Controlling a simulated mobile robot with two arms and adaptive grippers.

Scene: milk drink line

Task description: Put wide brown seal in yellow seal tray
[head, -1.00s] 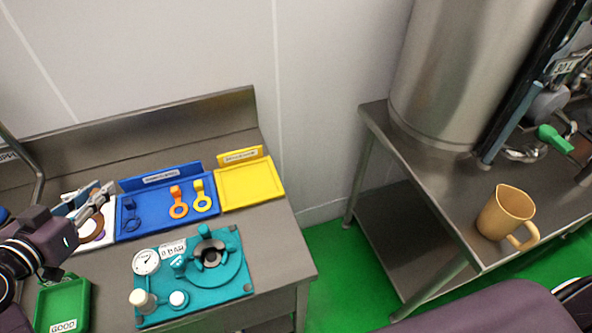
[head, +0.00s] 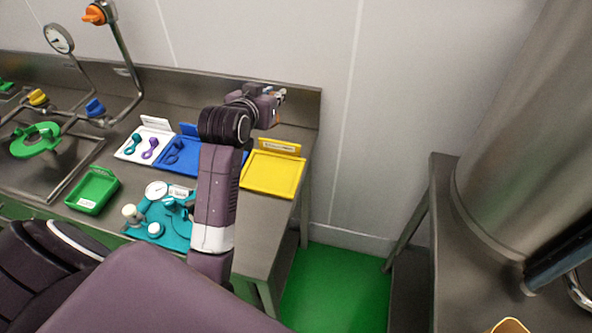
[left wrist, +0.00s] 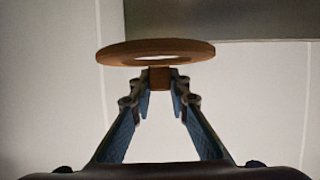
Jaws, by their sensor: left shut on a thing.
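The wide brown seal (left wrist: 155,46) is a flat ring with a small tab, seen nearly edge-on in the left wrist view. My left gripper (left wrist: 159,88) is shut on its tab and holds it up beyond the fingertips. In the head view my left gripper (head: 281,96) is raised behind and above the yellow seal tray (head: 268,178); I cannot make out the seal there. The yellow tray lies at the right end of the counter, with a label plate at its back, and looks empty. My right gripper is not in view.
A blue tray (head: 182,168) stands left of the yellow one, partly hidden by my left arm. A white tray (head: 133,156) holds teal and purple parts. A teal fixture (head: 178,236) and green bin (head: 82,206) stand in front. Bare counter lies before the yellow tray.

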